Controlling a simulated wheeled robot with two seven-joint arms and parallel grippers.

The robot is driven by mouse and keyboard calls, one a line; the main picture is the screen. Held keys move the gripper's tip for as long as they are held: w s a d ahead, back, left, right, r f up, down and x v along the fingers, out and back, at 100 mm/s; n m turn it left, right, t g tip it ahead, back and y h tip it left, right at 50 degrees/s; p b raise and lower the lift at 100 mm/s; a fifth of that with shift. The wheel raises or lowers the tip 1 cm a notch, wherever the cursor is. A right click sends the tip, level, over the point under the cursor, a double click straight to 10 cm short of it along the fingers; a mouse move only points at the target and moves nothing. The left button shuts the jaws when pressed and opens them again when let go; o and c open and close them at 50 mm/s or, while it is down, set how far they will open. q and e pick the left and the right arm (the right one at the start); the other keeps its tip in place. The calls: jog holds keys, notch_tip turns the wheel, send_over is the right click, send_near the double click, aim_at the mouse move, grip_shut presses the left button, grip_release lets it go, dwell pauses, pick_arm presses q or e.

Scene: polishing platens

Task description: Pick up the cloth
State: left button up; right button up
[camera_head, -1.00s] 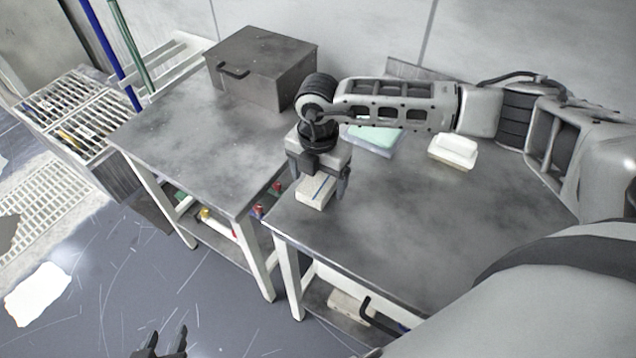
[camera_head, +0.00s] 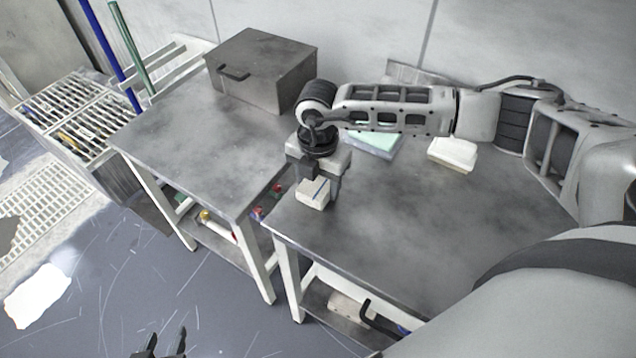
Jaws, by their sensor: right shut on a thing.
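The cloth (camera_head: 314,193) is a small folded off-white block with a thin blue stripe. It is at the left end of the right-hand table (camera_head: 430,230), near the corner. My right gripper (camera_head: 316,186) points down over it and is shut on it. I cannot tell whether the cloth still touches the table top. The gripper hides its back part. My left gripper (camera_head: 162,345) shows only its dark fingertips at the bottom edge, over the floor. The fingers are apart with nothing between them.
A pale green pad in a clear tray (camera_head: 378,144) and a white stack (camera_head: 453,153) lie on the right-hand table behind my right arm. A grey metal box (camera_head: 262,70) stands on the left-hand table (camera_head: 190,145). That table's front is clear.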

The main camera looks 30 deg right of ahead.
notch_tip(320, 180, up, 2)
jog(key=shift+r, duration=0.2)
jog(key=s+a+r+b, duration=0.1)
jog(key=s+a+r, duration=0.6)
jog(key=s+r, duration=0.3)
jog(key=shift+s, duration=1.1)
jog(key=shift+o, duration=0.5)
